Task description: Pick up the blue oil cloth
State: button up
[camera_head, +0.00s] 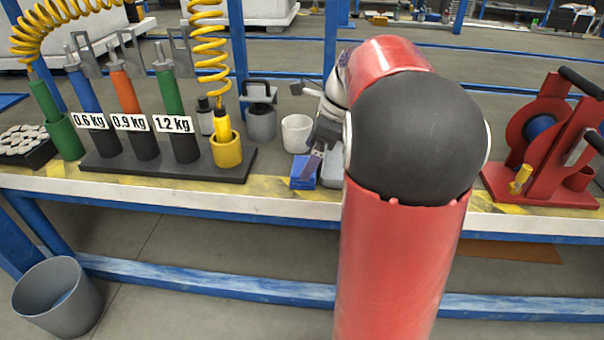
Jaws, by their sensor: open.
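The blue oil cloth (303,181) appears as a small blue patch near the front edge of the workbench, left of my red arm. My gripper (312,162) is directly at the cloth, its fingers pointing down and overlapping it in the picture. The gripper is open; I cannot tell whether its fingers touch the cloth. Part of the cloth is hidden behind the fingers, and my arm covers the bench to the right.
Left of the cloth is a dark rack (170,166) with labelled cylinders. A white cup (296,134) and grey container (261,123) stand behind. A red reel stand (545,150) is at right. A grey bucket (40,310) stands on the floor.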

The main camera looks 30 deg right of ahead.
jog(key=b+x, duration=0.1)
jog(key=x, duration=0.3)
jog(key=shift+s+f, duration=0.1)
jog(key=shift+f, duration=0.15)
jog(key=c, duration=1)
jog(key=shift+r, duration=0.1)
notch_tip(320, 180, up, 20)
jog(key=p, duration=0.5)
